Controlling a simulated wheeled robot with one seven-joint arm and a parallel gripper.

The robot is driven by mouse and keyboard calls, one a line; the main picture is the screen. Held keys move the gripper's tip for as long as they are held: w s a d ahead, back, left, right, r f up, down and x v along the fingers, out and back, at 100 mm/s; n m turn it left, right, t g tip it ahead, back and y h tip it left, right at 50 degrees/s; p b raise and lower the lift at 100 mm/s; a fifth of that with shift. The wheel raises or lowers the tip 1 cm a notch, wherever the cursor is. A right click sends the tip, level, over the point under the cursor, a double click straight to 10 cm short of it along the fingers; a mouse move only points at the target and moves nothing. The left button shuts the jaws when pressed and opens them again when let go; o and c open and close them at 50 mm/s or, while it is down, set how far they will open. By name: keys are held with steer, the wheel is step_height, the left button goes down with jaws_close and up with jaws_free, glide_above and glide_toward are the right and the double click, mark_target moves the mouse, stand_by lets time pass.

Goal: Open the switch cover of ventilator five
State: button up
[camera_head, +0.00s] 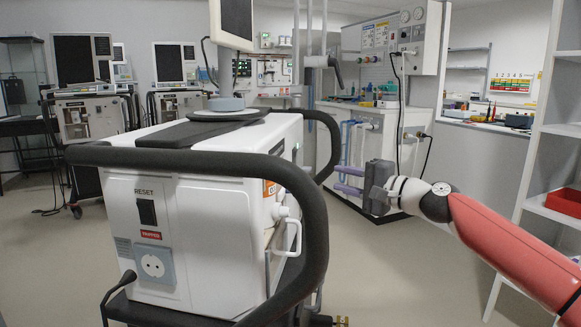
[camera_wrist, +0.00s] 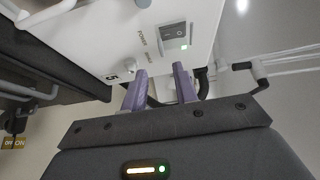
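The nearest ventilator (camera_head: 225,170) is a white box with a black rail around it. In the wrist view its white panel (camera_wrist: 90,45) is marked 5. A dark switch (camera_wrist: 172,36) with a lit green patch and small lettering sits on that panel. I cannot tell its cover's outline or whether it is shut. My gripper (camera_head: 339,178) is to the right of the ventilator, with purple fingers pointing left. In the wrist view my gripper (camera_wrist: 160,75) is open and empty, its fingertips below the switch and apart from it.
The black rail (camera_head: 316,190) curves between the ventilator's side and my gripper. A white bent handle (camera_head: 295,235) juts from that side. The near end has a RESET switch (camera_head: 147,212), a red label and a socket (camera_head: 154,266). Shelving (camera_head: 545,170) stands right. Floor between is clear.

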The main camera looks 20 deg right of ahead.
mark_target(302, 158)
steer(key=x, duration=0.8)
steer(key=shift+w, duration=0.15)
steer(key=shift+r, duration=0.15)
jaws_close()
